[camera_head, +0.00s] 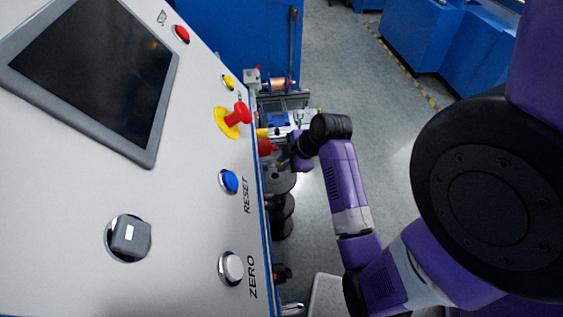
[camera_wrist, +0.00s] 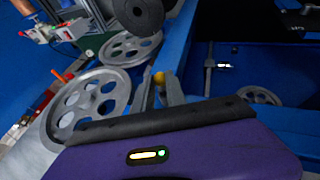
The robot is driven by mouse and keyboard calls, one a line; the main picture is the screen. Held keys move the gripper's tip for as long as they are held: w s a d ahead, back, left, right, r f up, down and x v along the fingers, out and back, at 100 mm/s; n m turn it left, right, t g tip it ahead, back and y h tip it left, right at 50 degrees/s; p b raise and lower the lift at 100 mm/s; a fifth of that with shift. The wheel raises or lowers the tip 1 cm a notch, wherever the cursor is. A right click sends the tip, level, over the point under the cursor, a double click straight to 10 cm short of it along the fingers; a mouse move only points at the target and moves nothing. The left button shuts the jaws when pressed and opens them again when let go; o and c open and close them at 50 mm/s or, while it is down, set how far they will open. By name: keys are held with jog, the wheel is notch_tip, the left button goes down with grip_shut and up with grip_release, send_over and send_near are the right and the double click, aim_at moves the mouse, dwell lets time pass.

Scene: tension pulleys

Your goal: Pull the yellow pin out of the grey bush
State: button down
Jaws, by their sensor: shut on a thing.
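The yellow pin (camera_wrist: 159,77) shows as a small rounded yellow end in the middle of the wrist view. My gripper (camera_wrist: 161,87) has its two grey fingers on either side of it and is shut on it. The rest of the pin is hidden by the fingers. I cannot make out the grey bush; the fingers cover the place around the pin. In the head view my purple arm reaches down beside the console, and its far end is too small and covered to show the pin clearly.
Spoked grey pulleys (camera_wrist: 131,47) and (camera_wrist: 82,102) lie left of the fingers, with a dark disc (camera_wrist: 138,14) beyond. A blue machine frame surrounds them. The console (camera_head: 190,215) with buttons stands close left of my arm. Open grey floor (camera_head: 390,120) lies to the right.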

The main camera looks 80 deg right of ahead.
jog(key=shift+s+d+p, duration=0.25)
jog(key=shift+s, duration=0.35)
jog(key=shift+s+d+p, duration=0.25)
jog(key=shift+s, duration=0.3)
dwell(0.5)
jog(key=shift+s+d, duration=0.1)
jog(key=shift+s, duration=0.15)
jog(key=shift+s, duration=0.1)
jog(key=s, duration=0.1)
jog(key=s+d+p, duration=0.1)
jog(key=s, duration=0.1)
jog(key=shift+s+d, duration=0.25)
dwell(0.4)
jog(key=shift+s, duration=0.1)
dwell(0.4)
